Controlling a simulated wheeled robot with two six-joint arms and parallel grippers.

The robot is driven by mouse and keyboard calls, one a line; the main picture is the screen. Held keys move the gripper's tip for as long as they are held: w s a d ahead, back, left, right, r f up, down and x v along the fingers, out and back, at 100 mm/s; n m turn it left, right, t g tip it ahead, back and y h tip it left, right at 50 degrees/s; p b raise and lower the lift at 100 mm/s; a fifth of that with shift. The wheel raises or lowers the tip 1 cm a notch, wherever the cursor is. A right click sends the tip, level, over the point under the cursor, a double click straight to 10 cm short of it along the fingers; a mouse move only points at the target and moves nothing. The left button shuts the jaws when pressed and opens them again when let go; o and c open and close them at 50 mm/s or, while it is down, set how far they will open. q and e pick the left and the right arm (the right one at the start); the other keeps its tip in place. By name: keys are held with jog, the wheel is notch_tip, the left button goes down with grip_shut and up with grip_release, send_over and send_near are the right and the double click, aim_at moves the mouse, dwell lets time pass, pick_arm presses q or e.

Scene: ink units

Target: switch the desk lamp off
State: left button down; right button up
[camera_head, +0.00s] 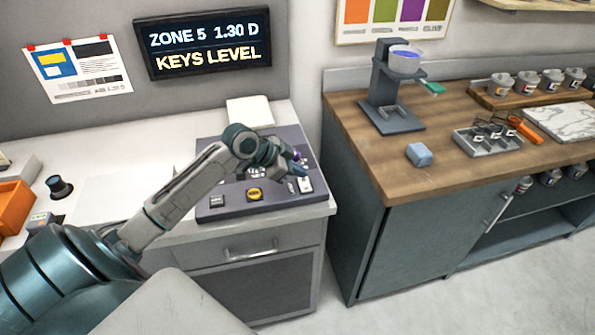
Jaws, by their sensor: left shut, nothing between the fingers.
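I cannot make out a desk lamp in this view. A dark grey control console (230,209) lies on the white counter, with a round yellow button (254,194), a grey square key (217,201) and a small pale switch (305,185) on its top. My left gripper (300,168) is shut and empty over the right part of the console, close to the pale switch. I cannot tell whether it touches anything. My left wrist and forearm hide the console's middle and back. My right gripper is not in view.
A wall display (203,47) reads "ZONE 5 1.30 D, KEYS LEVEL". A black knob (58,187) and an orange bin (14,207) are at the left.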

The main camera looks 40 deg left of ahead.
pick_arm(q)
jog(key=shift+a+f, duration=0.15)
jog(key=shift+f, duration=0.8)
jog(key=shift+w+f, duration=0.1)
jog(key=shift+f, duration=0.2)
jog(key=shift+r, duration=0.15)
jog(key=shift+s+d+p, duration=0.35)
jog(key=shift+s+p, duration=0.1)
jog(key=shift+p, duration=0.1)
jog(key=shift+s+d+r, duration=0.1)
jog(key=shift+d+r, duration=0.05)
jog(key=shift+d, duration=0.1)
